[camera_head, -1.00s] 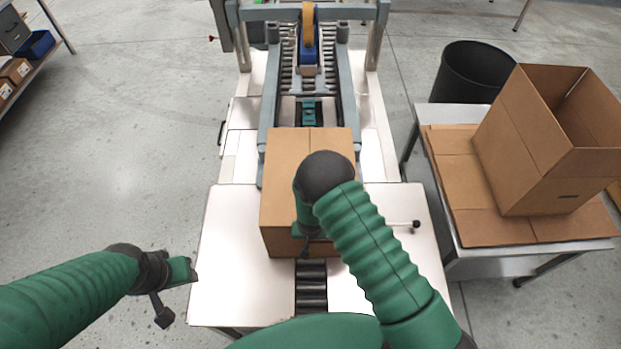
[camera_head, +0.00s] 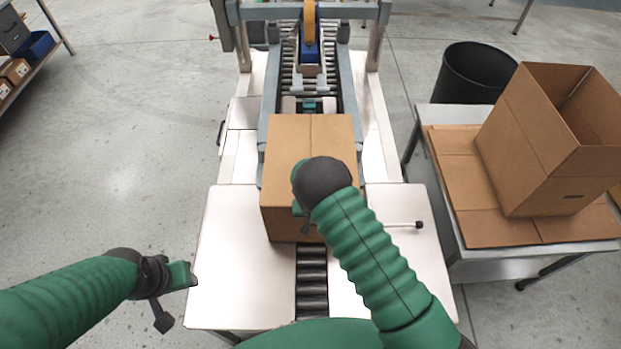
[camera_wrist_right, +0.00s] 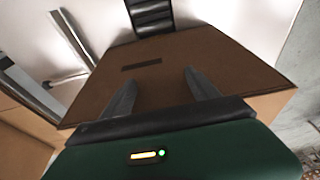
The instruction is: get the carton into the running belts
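The closed brown carton (camera_head: 285,150) sits on the machine's infeed, its far part between the grey side rails. The belts' teal part (camera_head: 309,104) shows just beyond it. My right gripper (camera_head: 303,222) is at the carton's near face, partly hidden by my own wrist in the head view. In the right wrist view, the two fingers of my right gripper (camera_wrist_right: 160,88) are spread apart against the carton's face (camera_wrist_right: 185,60), with nothing between them. My left gripper (camera_head: 192,275) hangs empty left of the white table; its finger gap is not clear.
The roller strip (camera_head: 311,285) runs down the middle of the white infeed table (camera_head: 235,260). A blue-and-yellow tape head (camera_head: 309,45) hangs over the machine beyond. An open carton (camera_head: 530,150) stands on the side table at right, with a black bin (camera_head: 472,72) behind.

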